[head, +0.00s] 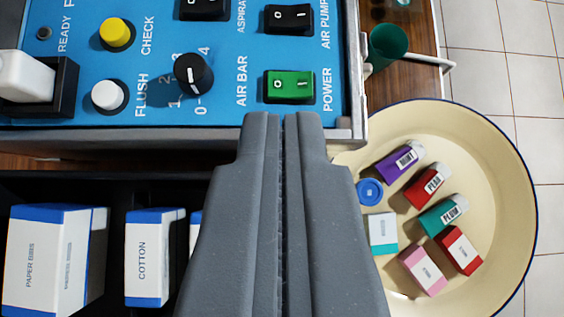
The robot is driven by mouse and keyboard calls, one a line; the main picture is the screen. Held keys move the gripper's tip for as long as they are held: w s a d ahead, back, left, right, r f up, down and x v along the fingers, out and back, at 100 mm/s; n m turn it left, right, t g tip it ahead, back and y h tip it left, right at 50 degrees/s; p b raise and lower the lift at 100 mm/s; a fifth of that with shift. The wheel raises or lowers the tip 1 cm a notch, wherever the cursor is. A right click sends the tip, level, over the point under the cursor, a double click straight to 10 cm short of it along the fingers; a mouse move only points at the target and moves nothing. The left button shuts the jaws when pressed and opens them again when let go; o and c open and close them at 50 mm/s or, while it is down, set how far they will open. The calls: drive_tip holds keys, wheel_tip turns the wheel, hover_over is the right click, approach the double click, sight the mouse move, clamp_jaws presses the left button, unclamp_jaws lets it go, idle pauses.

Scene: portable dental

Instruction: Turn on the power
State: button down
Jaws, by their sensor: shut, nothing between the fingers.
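The green POWER rocker switch (290,86) is on the blue control panel (230,95), marked O on its left and I on its right. Which side is pressed in I cannot tell. My gripper (284,116) is shut and empty. In the picture its fingertips lie just below the green switch, over the panel's lower edge, apart from the switch. The gap between them and the panel is hard to judge.
Nearby on the panel are the black AIR PUMP rocker (288,18), a black dial (193,74), a yellow button (116,33) and a white button (108,96). A cream basin (500,200) with small boxes is at right. A dark drawer holds a PAPER BIBS box (52,260) and a COTTON box (153,258).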

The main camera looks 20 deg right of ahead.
drive_tip(key=shift+s, duration=0.15)
wheel_tip(320, 180, up, 24)
drive_tip(key=a+r+t+y+b, duration=0.1)
drive_tip(key=a+t+b, duration=0.1)
drive_tip(key=t+b, duration=0.15)
drive_tip(key=s+r+t+b, duration=0.1)
drive_tip(key=s+r+b, duration=0.1)
drive_tip(key=s+r, duration=0.6)
drive_tip(key=s+d+r+t+b, duration=0.1)
drive_tip(key=s+r+t, duration=0.1)
drive_tip(key=s+r, duration=0.6)
wheel_tip(320, 180, up, 7)
drive_tip(key=shift+s+d+r+b, duration=0.1)
drive_tip(key=shift+s+d+b, duration=0.05)
drive_tip(key=shift+d+b, duration=0.2)
